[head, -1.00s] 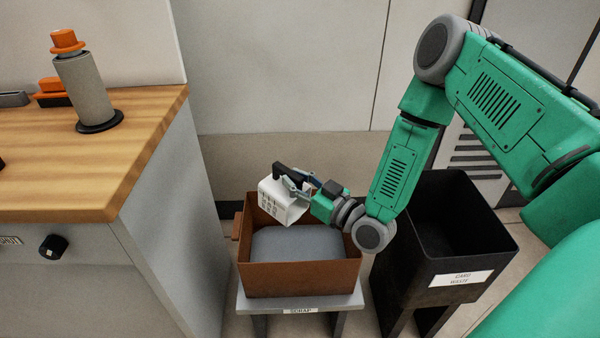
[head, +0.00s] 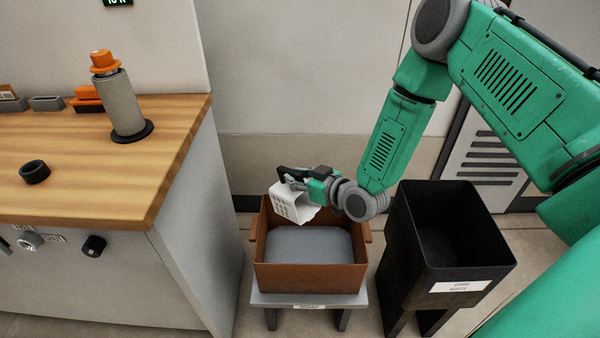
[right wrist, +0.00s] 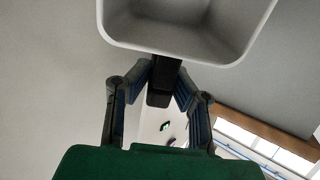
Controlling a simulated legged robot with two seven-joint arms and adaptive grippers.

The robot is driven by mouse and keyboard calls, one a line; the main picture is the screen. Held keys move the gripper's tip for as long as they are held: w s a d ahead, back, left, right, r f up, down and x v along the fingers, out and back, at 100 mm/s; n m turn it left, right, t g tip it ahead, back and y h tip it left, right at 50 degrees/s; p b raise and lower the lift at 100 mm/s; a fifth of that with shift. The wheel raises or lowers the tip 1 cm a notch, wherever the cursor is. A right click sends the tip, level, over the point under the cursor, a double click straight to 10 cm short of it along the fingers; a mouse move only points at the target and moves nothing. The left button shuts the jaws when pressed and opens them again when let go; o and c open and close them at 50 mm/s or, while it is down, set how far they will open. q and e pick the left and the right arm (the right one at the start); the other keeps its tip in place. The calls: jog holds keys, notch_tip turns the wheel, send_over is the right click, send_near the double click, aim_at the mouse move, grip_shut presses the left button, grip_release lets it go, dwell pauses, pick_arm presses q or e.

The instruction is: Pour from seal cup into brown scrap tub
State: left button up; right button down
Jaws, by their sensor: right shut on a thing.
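The seal cup (head: 291,204) is white with dark marks on its side. In the head view it is tilted over the back left part of the brown scrap tub (head: 310,279), its mouth turned to the lower right. My right gripper (head: 302,180) is shut on the cup's black handle, which also shows between the fingers in the right wrist view (right wrist: 163,82). The cup's pale inside (right wrist: 185,35) looks bare in that view; no pieces are visible falling. The tub has a flat grey surface inside. My left gripper is not in view.
A black bin (head: 466,258) with a white label stands right of the tub. A wooden-topped bench (head: 80,165) on the left carries a grey cylinder (head: 124,105) with an orange top and a black ring (head: 35,172). The tub rests on a grey stand (head: 309,300).

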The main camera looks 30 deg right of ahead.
aim_at(280, 167)
jog(key=shift+w+a+r+g+h+p, duration=0.15)
jog(key=shift+w+g+p, duration=0.4)
jog(key=shift+g+p, duration=0.15)
jog(key=shift+w+a+r+g+h+p, duration=0.2)
jog(key=shift+w+g+p, duration=0.35)
jog(key=shift+p, duration=0.3)
jog(key=shift+w+a+r+g+h+p, duration=0.15)
jog(key=shift+w+g+p, duration=0.4)
jog(key=shift+g+p, duration=0.15)
jog(key=shift+w+a+g+p, duration=0.1)
jog(key=shift+w+g+p, duration=0.25)
jog(key=shift+w+a+f+g+h, duration=0.2)
jog(key=shift+w+f+g+h, duration=0.4)
jog(key=shift+g, duration=0.5)
jog(key=shift+w+f+g, duration=0.35)
jog(key=shift+f+g, duration=0.25)
jog(key=shift+g, duration=0.2)
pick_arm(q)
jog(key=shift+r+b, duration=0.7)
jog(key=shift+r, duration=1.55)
pick_arm(e)
jog(key=shift+w+a+f+g+h, duration=0.15)
jog(key=shift+w+f+g+h, duration=0.2)
jog(key=shift+g, duration=0.55)
